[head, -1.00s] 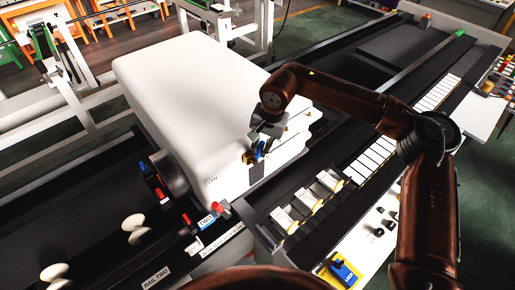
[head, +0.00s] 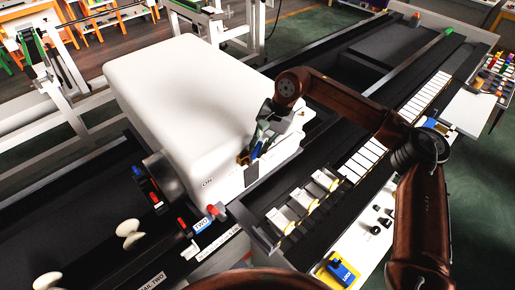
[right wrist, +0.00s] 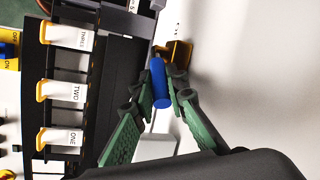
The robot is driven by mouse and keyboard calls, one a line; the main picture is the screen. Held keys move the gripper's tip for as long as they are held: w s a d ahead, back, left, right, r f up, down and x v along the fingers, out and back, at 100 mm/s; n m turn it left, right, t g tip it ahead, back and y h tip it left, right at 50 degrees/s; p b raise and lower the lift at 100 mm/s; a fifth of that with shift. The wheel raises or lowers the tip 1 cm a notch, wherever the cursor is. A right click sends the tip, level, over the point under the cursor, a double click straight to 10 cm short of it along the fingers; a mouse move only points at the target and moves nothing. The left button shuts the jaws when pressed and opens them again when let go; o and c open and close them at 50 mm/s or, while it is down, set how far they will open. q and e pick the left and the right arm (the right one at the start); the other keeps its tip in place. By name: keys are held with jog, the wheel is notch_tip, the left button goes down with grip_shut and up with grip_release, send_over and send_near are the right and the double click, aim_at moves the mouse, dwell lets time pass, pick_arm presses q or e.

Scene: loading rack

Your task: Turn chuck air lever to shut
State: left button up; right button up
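The chuck air lever, a blue handle (head: 256,150) on a brass valve body, is at the lower front corner of the white machine housing. In the right wrist view the blue handle (right wrist: 160,84) stands between my right fingertips, with the brass part (right wrist: 180,52) just beyond it. My right gripper (head: 261,142) is at the lever; its green-padded fingers (right wrist: 161,88) close in on both sides of the handle and appear to touch it. Part of the valve is hidden behind the gripper. My left gripper is not in view.
The white housing (head: 190,90) stands close beside my right gripper. A dark rack with slots labelled ONE (right wrist: 62,138), TWO (right wrist: 64,91) and THREE (right wrist: 70,37) lies nearby. A red knob (head: 213,209) and a yellow-and-blue switch (head: 340,270) are nearer the front.

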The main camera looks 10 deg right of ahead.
jog(key=o, duration=0.5)
jog(key=shift+w, duration=0.1)
jog(key=v, duration=1.2)
jog(key=shift+d, duration=0.1)
jog(key=shift+c, duration=0.4)
